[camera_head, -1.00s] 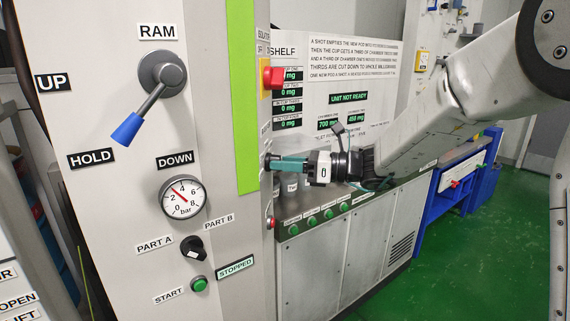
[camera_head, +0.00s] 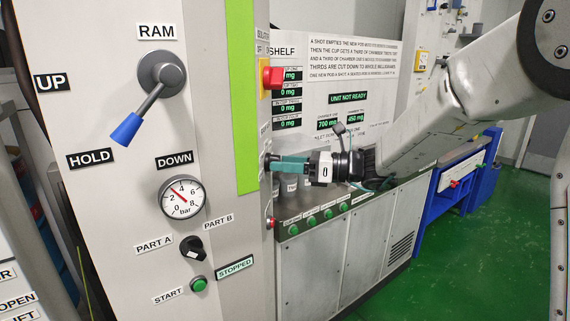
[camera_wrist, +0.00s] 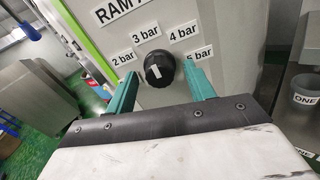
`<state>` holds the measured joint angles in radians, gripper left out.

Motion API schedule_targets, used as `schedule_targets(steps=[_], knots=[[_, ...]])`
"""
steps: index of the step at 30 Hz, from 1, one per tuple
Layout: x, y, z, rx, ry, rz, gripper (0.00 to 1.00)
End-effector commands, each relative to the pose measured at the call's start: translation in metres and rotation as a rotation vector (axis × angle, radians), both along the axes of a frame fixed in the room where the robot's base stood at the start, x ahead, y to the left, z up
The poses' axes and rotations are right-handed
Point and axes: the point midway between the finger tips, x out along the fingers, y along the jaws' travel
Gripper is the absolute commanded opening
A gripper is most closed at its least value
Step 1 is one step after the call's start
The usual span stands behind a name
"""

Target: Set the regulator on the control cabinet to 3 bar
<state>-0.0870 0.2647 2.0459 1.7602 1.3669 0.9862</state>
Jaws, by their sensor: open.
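The regulator is a black knob (camera_wrist: 160,70) with a white mark on the cabinet's side panel, in the wrist view. Labels for 2 bar (camera_wrist: 122,60), 3 bar (camera_wrist: 146,31), 4 bar (camera_wrist: 183,33) and 5 bar (camera_wrist: 200,54) stand around it. The mark points upward, roughly toward 3 bar; its exact aim is hard to tell. My gripper (camera_wrist: 161,80) is open, one teal finger on each side of the knob, without visible contact. In the head view my gripper (camera_head: 269,163) is at the cabinet's right edge; the knob is hidden there. The pressure gauge (camera_head: 182,198) needle stands between 2 and 4.
The cabinet front carries the RAM lever (camera_head: 150,95), a part selector (camera_head: 191,246) and a green start button (camera_head: 199,284). A red button (camera_head: 273,78) sticks out above my gripper.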

Motion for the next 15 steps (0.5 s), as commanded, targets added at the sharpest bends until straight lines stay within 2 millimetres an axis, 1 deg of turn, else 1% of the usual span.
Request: schedule_targets(steps=[9, 12, 15], knots=[[-0.009, -0.052, 0.000, -0.001, 0.000, -0.005, 0.54], [-0.011, -0.065, 0.000, 0.000, 0.000, -0.004, 0.54], [-0.013, -0.072, 0.000, -0.001, 0.000, -0.003, 0.54]])
